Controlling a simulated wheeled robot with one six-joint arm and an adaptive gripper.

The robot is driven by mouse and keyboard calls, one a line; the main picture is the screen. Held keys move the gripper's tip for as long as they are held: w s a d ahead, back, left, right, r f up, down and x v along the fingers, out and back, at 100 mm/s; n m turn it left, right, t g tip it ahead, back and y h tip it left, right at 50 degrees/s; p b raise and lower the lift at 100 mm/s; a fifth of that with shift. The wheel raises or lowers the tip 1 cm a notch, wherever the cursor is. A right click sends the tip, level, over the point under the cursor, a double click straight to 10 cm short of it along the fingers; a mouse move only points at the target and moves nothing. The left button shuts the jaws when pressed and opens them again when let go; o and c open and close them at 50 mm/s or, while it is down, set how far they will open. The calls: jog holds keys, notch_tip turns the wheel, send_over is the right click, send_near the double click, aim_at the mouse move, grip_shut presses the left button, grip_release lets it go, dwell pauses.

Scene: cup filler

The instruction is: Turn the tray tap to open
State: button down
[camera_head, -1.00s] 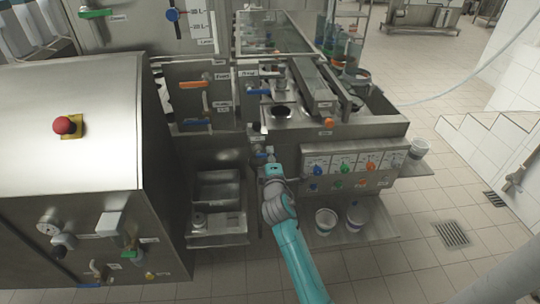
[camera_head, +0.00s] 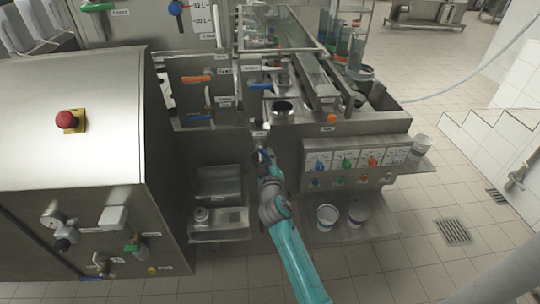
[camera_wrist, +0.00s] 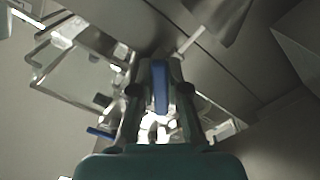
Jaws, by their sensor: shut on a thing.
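My gripper (camera_head: 264,158) is at the front of the steel machine, below a small white label and to the right of the steel trays. In the wrist view my gripper (camera_wrist: 160,75) is shut on a blue handle (camera_wrist: 160,88), which lies lengthwise between the two fingers. I take this handle to be the tray tap. In the head view the gripper and wrist hide most of the tap, so its angle there cannot be told.
Steel trays (camera_head: 219,186) stand to the left of my arm. A control panel (camera_head: 357,162) with coloured knobs is on the right. White cups (camera_head: 327,217) stand on a low shelf. A second blue handle (camera_wrist: 101,133) is at the left in the wrist view.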

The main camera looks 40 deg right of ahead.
jog(key=shift+w+a+f+m, duration=0.2)
jog(key=shift+a+m, duration=0.15)
jog(key=shift+m, duration=0.95)
jog(key=shift+w+a+f+m, duration=0.1)
jog(key=shift+w+a+m, duration=0.2)
jog(key=shift+m, duration=1)
jog(key=shift+w+a+f+m, duration=0.15)
jog(key=shift+a+m, duration=0.2)
jog(key=shift+m, duration=0.95)
jog(key=c, duration=1.1)
grip_release()
jog(key=shift+c, duration=0.2)
jog(key=v, duration=1.2)
jog(key=shift+w, duration=0.1)
